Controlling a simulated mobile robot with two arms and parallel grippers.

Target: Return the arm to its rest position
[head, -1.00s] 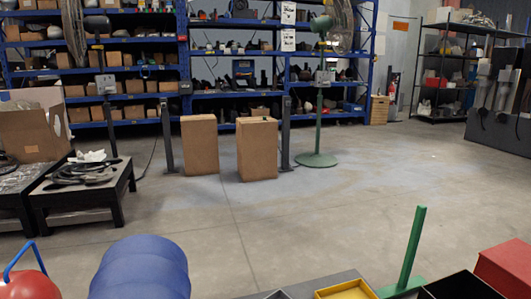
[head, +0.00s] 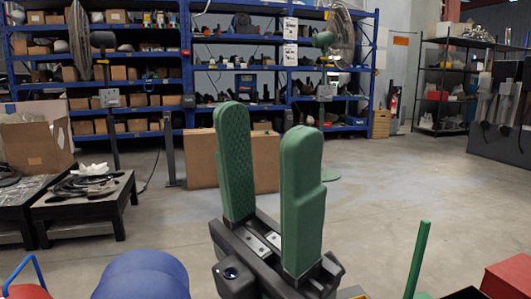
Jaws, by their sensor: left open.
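My left gripper (head: 265,190) stands upright in the middle of the head view. It has two green padded fingers on a dark body, spread apart with nothing between them. It rises in front of the floor and partly hides the cardboard boxes behind it. My right gripper is not in the head view. The task names no other object.
A green post (head: 417,262) and a red box (head: 508,277) are at the bottom right. Blue shelves (head: 188,80) line the back. The floor at right is clear.

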